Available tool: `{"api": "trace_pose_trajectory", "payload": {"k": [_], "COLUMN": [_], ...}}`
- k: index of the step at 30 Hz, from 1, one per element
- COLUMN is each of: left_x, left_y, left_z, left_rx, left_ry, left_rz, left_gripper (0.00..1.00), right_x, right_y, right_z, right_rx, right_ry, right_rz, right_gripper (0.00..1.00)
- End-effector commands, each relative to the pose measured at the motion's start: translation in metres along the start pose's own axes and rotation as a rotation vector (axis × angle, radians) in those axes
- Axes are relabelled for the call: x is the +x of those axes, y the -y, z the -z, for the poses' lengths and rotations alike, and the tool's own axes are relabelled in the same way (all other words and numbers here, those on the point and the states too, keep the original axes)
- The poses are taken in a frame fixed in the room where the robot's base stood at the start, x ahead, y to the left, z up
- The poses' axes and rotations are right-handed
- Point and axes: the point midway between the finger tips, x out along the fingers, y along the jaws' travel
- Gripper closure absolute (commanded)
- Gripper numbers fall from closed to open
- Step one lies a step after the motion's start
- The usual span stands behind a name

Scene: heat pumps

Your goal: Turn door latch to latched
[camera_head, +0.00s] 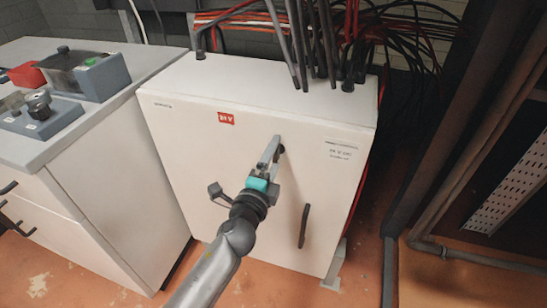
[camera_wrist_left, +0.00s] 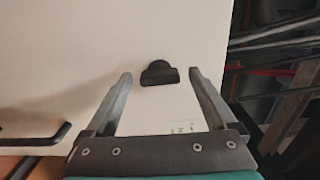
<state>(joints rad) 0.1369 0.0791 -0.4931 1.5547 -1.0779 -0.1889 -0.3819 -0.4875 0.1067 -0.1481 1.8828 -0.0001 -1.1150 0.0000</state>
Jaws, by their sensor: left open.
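The door latch is a small black knob (camera_wrist_left: 159,74) on the white cabinet door. In the left wrist view it has a rounded top and a wider, flat bar below. In the head view the latch (camera_head: 282,149) is a dark spot at the fingertips, partly hidden by them. My left gripper (camera_head: 273,150) points at the door and is open. In the left wrist view its two fingers (camera_wrist_left: 160,76) stand on either side of the latch, with visible gaps. I cannot tell how far the fingertips are from the door. My right gripper is not in view.
A black door handle (camera_head: 304,226) stands out below and right of the latch, and shows in the left wrist view (camera_wrist_left: 45,138). Cables (camera_head: 310,40) rise from the cabinet top. A grey-topped counter (camera_head: 130,115) with devices stands left. Pipes (camera_head: 470,150) run at right.

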Motion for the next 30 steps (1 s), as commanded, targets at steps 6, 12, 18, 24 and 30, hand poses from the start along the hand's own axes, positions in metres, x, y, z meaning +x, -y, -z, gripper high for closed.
{"api": "trace_pose_trajectory", "payload": {"k": [6,12,18,24,30], "left_x": [-0.003,-0.025,-0.059,-0.091,-0.121], "left_y": [0.0,0.0,-0.001,-0.002,-0.002], "left_z": [0.0,0.0,0.0,0.0,0.0], "left_rx": [-0.002,-0.002,-0.004,-0.002,-0.003], "left_ry": [0.0,0.0,0.001,0.001,0.001], "left_rz": [-0.001,-0.003,-0.003,-0.003,-0.003], "left_gripper": [0.1,0.1,0.1,0.1,0.1], "right_x": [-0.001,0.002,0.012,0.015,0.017], "right_y": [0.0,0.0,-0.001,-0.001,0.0], "right_z": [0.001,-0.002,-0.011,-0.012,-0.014], "right_rx": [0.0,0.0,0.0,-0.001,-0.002], "right_ry": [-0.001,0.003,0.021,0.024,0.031], "right_rz": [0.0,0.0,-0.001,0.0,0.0], "right_gripper": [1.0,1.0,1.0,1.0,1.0]}}
